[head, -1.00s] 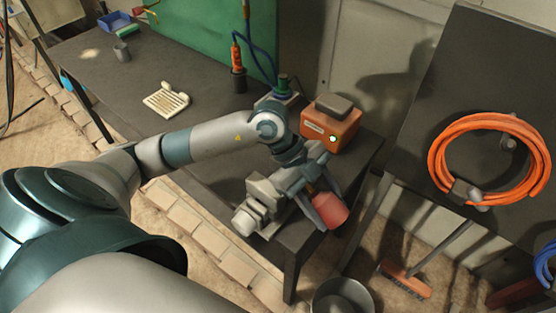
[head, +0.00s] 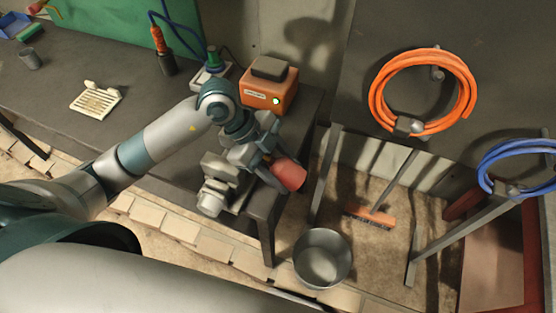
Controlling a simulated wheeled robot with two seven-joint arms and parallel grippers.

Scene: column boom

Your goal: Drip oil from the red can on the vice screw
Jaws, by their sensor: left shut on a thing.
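The red can (head: 289,175) is held in my left gripper (head: 268,168) at the right end of the dark bench. The can lies tilted, its broad end toward the right; its spout is hidden behind the gripper. The grey vice (head: 216,184) is on the bench's front right corner, just left of the can and the gripper. The vice screw cannot be made out clearly, and no oil drop can be seen. My right gripper is out of view.
An orange box (head: 268,94) with a green light stands on the bench (head: 140,66) behind my left wrist. A cream rack (head: 96,100) lies further left. A metal bucket (head: 322,258) and a broom (head: 369,218) are on the floor at right.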

